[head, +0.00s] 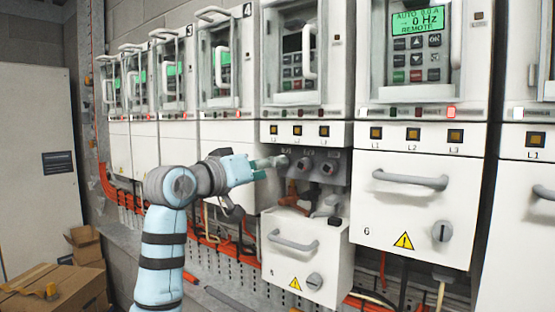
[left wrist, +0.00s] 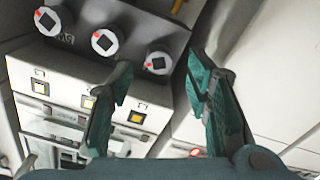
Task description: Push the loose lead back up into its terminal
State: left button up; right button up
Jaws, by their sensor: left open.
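The grey terminal block (head: 318,178) is exposed in drive 5, above its lowered white cover (head: 308,255). Its round terminals with red marks show in a row in the left wrist view (left wrist: 104,41). Below the block, an orange-brown lead end (head: 297,194) and a grey lead end (head: 327,206) show above the cover. I cannot tell which lead is loose. My left gripper (head: 276,163) reaches in from the left, in front of the block's left end. In the left wrist view its teal fingers (left wrist: 160,75) are apart with nothing held between them.
Drive 6's closed cover (head: 415,205), with a handle (head: 410,180), stands to the right. Drive 4 (head: 220,85) is to the left. Orange cables (head: 120,192) run along the wall below. Cardboard boxes (head: 50,285) stand at lower left.

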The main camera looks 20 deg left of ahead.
pick_arm(q)
jog(key=x, duration=0.4)
jog(key=shift+p, duration=0.4)
jog(key=shift+w, duration=0.1)
jog(key=shift+c, duration=0.6)
grip_shut()
